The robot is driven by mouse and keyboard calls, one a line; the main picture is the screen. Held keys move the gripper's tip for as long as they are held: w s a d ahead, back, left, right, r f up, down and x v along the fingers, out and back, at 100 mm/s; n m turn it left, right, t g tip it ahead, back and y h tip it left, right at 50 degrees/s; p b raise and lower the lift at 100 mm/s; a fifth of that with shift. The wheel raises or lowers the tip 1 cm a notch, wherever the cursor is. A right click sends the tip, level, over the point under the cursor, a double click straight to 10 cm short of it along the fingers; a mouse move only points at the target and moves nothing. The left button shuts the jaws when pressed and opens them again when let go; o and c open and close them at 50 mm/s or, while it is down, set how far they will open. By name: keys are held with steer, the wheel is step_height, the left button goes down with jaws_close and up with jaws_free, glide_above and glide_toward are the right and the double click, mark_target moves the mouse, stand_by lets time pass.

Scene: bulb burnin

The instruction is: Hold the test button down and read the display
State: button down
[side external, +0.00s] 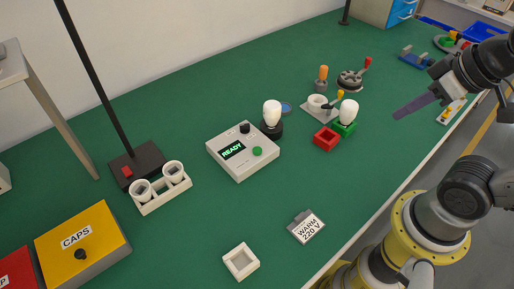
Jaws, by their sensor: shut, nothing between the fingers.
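The white tester box (243,158) sits in the middle of the green table. Its display (232,150) is lit and reads READY in green. A green button (257,151) is on its top face, right of the display, and a black knob (244,128) is behind it. My gripper (399,113) is at the upper right, in the air over the table, well to the right of the tester box. Its fingers are shut and empty. Nothing touches the green button.
A red square holder (326,139), a grey lever fixture (318,107) and a WARM 220 V sign (307,227) are nearby. A post with a dark base (137,165) stands left.

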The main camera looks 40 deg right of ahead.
stand_by(0.7)
steer(key=w+a+r+m+t+y, duration=0.1)
steer(key=w+a+r+m+t, duration=0.15)
steer(key=w, duration=0.35)
steer(key=w+a+r+m+t+y, duration=0.1)
steer(key=w+r+t, duration=0.15)
steer(key=w, duration=0.25)
steer(key=m+g+h, duration=0.1)
steer(key=m, duration=0.3)
glide_above(260, 153)
step_height(260, 153, down, 16)
steer(key=shift+f, duration=0.15)
steer(key=shift+f, duration=4.4)
